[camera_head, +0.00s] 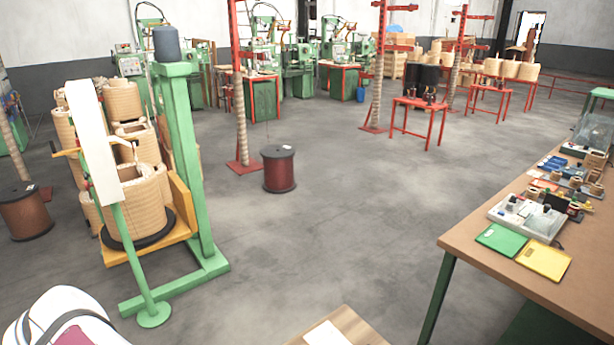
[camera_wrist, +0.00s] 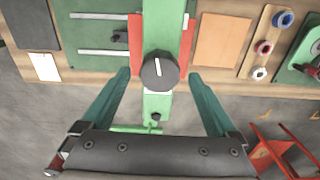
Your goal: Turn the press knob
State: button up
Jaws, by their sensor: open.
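The press knob (camera_wrist: 159,70) is a dark round knob with a white line on its face, in the upper middle of the wrist view. The line runs nearly up and down, tilted slightly right. The knob sits on a green upright bar (camera_wrist: 178,15). My gripper (camera_wrist: 160,77) is open and empty, with its teal fingers apart on the left and right of the knob in the picture. I see no contact, and cannot tell the depth between fingertips and knob. I cannot make out the knob or gripper fingers in the head view.
In the wrist view, red strips (camera_wrist: 135,45) flank the green bar, with an orange panel (camera_wrist: 223,40) and several spools (camera_wrist: 283,19) to the right.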

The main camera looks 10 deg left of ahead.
notch_tip(320, 180, up, 15)
jog(key=w+d+f+m, duration=0.2)
jog(key=d+f+m, duration=0.1)
jog(key=d, duration=0.5)
jog(key=w+d+f+m, duration=0.3)
jog(key=d, duration=0.6)
jog(key=s+d+f+m+y, duration=0.1)
jog(key=s+d+f+m, duration=0.6)
jog(key=d+f, duration=0.4)
jog(key=shift+s+d+f+m+y, duration=0.3)
jog(key=shift+s+m+y, duration=0.1)
jog(key=shift+m, duration=0.3)
